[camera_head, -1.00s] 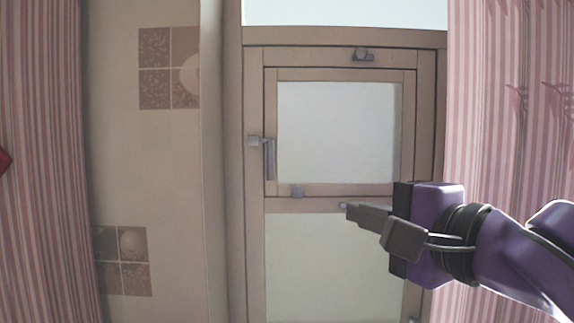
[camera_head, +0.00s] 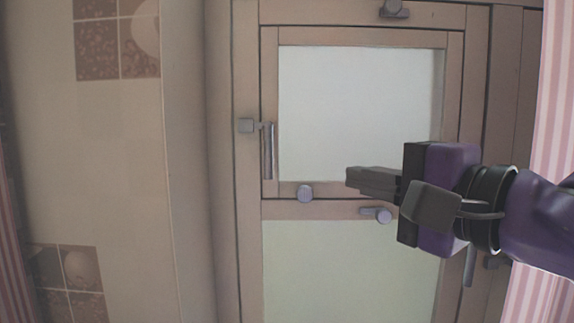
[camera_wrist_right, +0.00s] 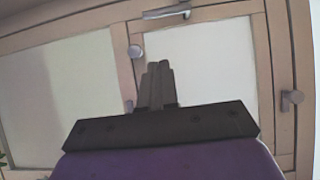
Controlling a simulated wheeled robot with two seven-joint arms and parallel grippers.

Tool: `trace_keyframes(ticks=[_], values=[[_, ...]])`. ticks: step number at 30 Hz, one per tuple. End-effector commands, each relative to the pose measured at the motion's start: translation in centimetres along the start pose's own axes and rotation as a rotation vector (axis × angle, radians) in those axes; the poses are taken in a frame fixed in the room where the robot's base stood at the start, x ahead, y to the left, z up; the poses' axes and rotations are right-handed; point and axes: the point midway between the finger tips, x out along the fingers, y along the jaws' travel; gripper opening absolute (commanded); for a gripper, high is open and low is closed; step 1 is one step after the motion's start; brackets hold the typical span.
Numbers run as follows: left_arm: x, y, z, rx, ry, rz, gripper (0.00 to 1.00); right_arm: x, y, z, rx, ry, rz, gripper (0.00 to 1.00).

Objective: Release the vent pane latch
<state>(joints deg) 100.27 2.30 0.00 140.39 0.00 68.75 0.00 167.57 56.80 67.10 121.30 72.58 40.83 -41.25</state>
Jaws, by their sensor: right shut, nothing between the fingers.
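The vent pane (camera_head: 350,110) is the upper framed glass pane. It appears closed in its brown frame. My right gripper (camera_head: 350,179) is shut and empty. It appears in front of the pane's lower right, pointing left, apart from the handle. My left gripper is out of view.
Another turn latch (camera_head: 394,9) is on the frame above the pane, and one (camera_head: 380,214) on the rail below. A lower glass pane (camera_head: 345,270) lies beneath. A tiled wall (camera_head: 120,180) is at left, a striped pink curtain (camera_head: 556,90) at right.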

Motion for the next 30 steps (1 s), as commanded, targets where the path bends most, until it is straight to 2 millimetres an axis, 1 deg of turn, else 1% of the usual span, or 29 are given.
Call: trace_keyframes(ticks=[4,7,11,18,20,21,24,30], values=[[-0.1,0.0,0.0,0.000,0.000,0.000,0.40,0.3,0.0,-0.1,0.000,0.004,0.001,0.00],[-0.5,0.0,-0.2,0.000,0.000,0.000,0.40,1.5,-0.1,-0.1,0.001,0.003,0.004,0.00],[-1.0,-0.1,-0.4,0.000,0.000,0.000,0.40,4.2,-0.1,0.0,-0.001,0.001,0.006,0.00],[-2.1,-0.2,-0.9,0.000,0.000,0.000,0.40,9.6,-0.1,0.0,0.001,-0.001,0.006,0.00],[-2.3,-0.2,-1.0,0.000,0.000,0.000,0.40,10.7,-0.1,0.3,-0.001,-0.003,0.005,0.00],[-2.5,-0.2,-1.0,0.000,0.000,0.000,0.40,11.1,-0.1,1.0,-0.002,-0.004,0.004,0.00],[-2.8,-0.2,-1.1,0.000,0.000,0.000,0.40,12.1,-0.1,2.0,0.000,-0.002,0.003,0.00],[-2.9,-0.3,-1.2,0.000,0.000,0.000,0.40,12.9,0.0,2.8,0.002,-0.001,0.001,0.00]])
